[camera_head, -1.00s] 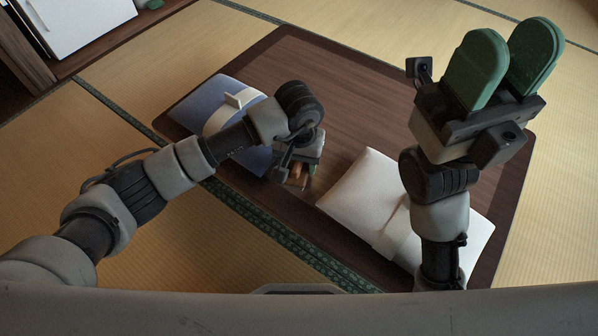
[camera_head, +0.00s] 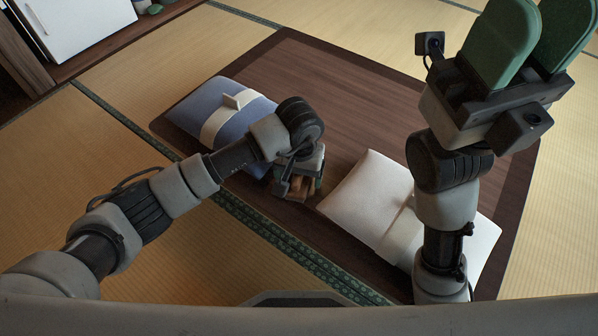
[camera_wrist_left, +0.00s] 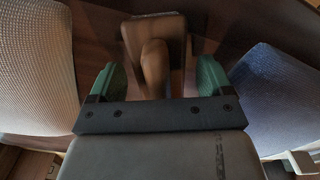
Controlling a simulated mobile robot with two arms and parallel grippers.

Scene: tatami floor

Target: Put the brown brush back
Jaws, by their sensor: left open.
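The brown brush (camera_head: 297,187) lies on the dark wooden board or low table, mostly hidden under my left gripper in the head view. In the left wrist view, the brush (camera_wrist_left: 155,64) shows a rounded handle pointing at the gripper, with its broad block behind. My left gripper (camera_wrist_left: 158,62) is open, with one green finger on each side of the handle and visible gaps between. It also shows in the head view (camera_head: 300,178), low over the wood. My right gripper (camera_head: 538,45) is raised at the upper right, its green fingers apart and nothing seen between them.
A blue cushion (camera_head: 207,96) with a white band lies left of my left gripper. A white cushion (camera_head: 360,190) lies to the right, partly behind my right arm. The wood (camera_head: 340,100) beyond them is bare. A white cabinet (camera_head: 80,25) stands at the upper left.

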